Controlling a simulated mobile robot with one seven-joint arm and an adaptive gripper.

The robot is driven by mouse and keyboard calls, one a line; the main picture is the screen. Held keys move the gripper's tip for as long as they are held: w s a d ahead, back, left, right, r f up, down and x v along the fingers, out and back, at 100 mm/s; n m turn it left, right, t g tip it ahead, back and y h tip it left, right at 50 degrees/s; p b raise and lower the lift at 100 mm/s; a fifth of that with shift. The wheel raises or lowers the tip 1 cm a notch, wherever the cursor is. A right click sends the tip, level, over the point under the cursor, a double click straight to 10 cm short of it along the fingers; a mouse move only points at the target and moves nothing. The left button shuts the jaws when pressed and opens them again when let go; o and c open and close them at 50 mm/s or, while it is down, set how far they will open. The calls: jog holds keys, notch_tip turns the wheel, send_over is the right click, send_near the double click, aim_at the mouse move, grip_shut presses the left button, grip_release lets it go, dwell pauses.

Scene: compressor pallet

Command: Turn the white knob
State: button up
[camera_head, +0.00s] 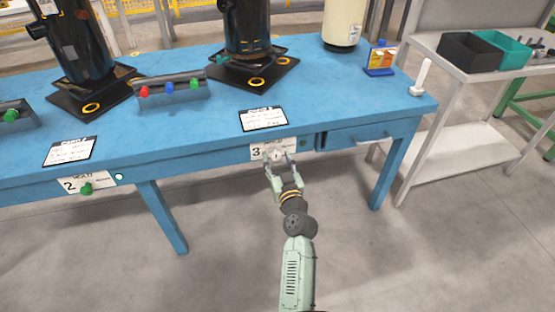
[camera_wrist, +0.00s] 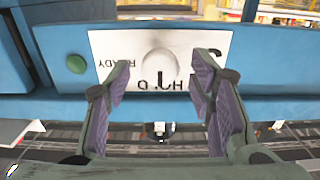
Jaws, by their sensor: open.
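The white knob (camera_wrist: 160,64) is on a white label plate (camera_wrist: 110,45) on the front edge of the blue table, in the wrist view. The plate carries printed letters that appear upside down there. In the head view the plate, marked 3 (camera_head: 258,152), is partly covered by my gripper (camera_head: 278,160). My gripper is open, with its two fingers spread to either side of the knob. In the wrist view the fingers (camera_wrist: 162,82) show below and beside the knob, with a gap between them; I cannot tell whether they touch it.
A green button (camera_wrist: 76,64) sits beside the plate. A second plate marked 2 with a green knob (camera_head: 86,188) is at the left of the blue table (camera_head: 200,125). A drawer handle (camera_head: 370,138) is to the right. A grey shelf cart (camera_head: 455,78) stands at the right.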

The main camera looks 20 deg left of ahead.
jog(key=shift+c, duration=0.5)
jog(key=c, duration=1)
jog(key=shift+c, duration=0.2)
jog(key=shift+m, duration=0.3)
jog(key=m, duration=0.3)
jog(key=shift+m+b, duration=0.3)
jog(key=m, duration=0.4)
jog(key=shift+d+m, duration=0.1)
jog(key=shift+m, duration=0.2)
jog(key=m+p, duration=0.1)
jog(key=m, duration=0.3)
jog(key=shift+w+m, duration=0.1)
jog(key=shift+m, duration=0.2)
jog(key=shift+f+m+p, duration=0.15)
jog(key=shift+m+p, duration=0.65)
jog(key=shift+m, duration=1.4)
